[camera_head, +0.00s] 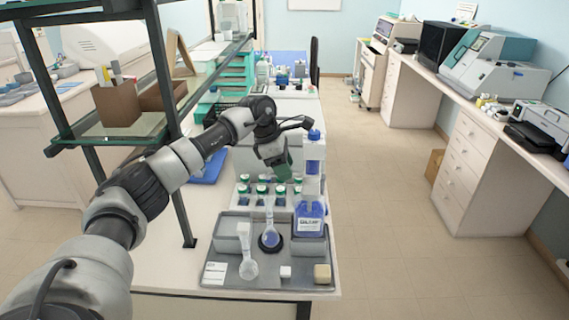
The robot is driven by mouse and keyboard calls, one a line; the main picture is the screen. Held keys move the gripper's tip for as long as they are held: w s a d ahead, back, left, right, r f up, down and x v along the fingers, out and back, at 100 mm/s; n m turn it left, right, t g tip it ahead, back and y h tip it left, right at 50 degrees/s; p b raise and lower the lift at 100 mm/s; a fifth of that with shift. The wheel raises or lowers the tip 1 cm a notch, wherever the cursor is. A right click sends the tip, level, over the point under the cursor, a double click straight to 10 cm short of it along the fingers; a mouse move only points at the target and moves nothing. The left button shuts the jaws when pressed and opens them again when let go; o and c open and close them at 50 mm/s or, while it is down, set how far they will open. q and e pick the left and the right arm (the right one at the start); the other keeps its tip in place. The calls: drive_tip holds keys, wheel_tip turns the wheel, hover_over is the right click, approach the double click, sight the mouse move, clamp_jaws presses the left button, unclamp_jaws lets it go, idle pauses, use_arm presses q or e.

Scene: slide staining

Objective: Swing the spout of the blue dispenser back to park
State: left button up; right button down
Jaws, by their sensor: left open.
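The blue dispenser stands upright in the tray at right of centre. It has a bottle of blue liquid (310,217) with a white label, and a tall pale column with a blue cap (314,136). My left gripper (284,172) is open and points down, just left of the dispenser's column, above the rows of capped bottles. I see nothing held in it. The spout is not clear; the gripper and wrist crowd that side, so I cannot tell which way it points or whether the gripper touches it. My right gripper is not in view.
A dark shelf frame (170,110) rises at left, close to my arm. Open floor lies at right.

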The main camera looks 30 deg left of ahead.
use_arm(q)
drive_tip(key=shift+s, duration=0.15)
clamp_jaws()
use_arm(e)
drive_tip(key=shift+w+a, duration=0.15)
